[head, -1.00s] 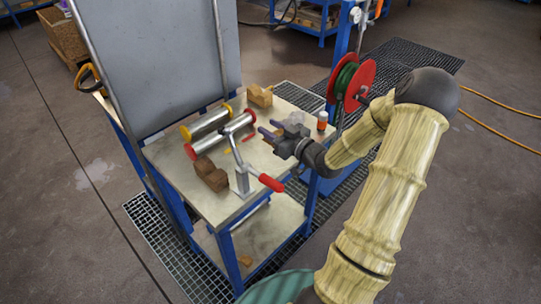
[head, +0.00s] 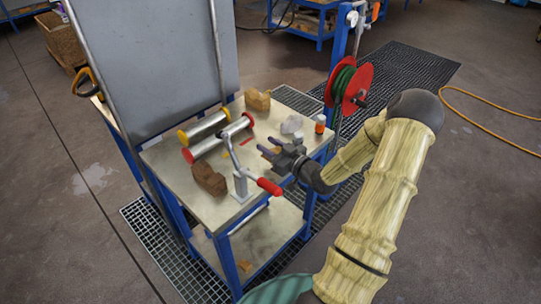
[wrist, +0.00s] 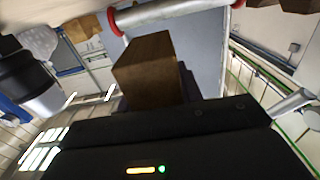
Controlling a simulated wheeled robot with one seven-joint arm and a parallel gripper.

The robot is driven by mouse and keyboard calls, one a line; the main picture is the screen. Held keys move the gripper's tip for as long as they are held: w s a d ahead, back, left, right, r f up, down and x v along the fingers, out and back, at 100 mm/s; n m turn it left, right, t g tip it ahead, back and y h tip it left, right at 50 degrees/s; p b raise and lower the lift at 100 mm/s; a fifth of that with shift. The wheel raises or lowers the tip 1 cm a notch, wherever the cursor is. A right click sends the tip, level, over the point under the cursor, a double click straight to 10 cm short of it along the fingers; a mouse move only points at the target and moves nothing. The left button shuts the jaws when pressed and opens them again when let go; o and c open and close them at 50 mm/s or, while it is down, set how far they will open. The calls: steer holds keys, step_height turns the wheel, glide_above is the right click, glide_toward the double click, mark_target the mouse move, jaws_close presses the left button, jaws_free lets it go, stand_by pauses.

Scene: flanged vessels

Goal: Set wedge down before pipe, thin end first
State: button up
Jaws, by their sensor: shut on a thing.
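In the wrist view a brown wooden wedge (wrist: 148,70) stands up between the jaws of my gripper (wrist: 165,110), which is shut on it. In the head view my gripper (head: 268,149) is over the right part of the bench top, and I cannot make out the wedge there. The pipe with red end flanges (head: 219,138) lies on the bench to the left of my gripper. It also shows in the wrist view (wrist: 170,12), beyond the wedge and apart from it. The wedge's thin end cannot be told clearly.
A silver pipe with yellow ends (head: 205,124) lies behind the red-ended one. Another wooden block (head: 257,100) and an orange-and-white bottle (head: 320,124) sit farther back.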

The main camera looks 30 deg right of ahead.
steer(key=shift+f, duration=1.8)
steer(key=shift+f, duration=0.2)
steer(key=o, duration=1.1)
steer(key=b+v, duration=0.1)
steer(key=v, duration=1.6)
steer(key=shift+s+r, duration=0.1)
steer(key=shift+s, duration=0.1)
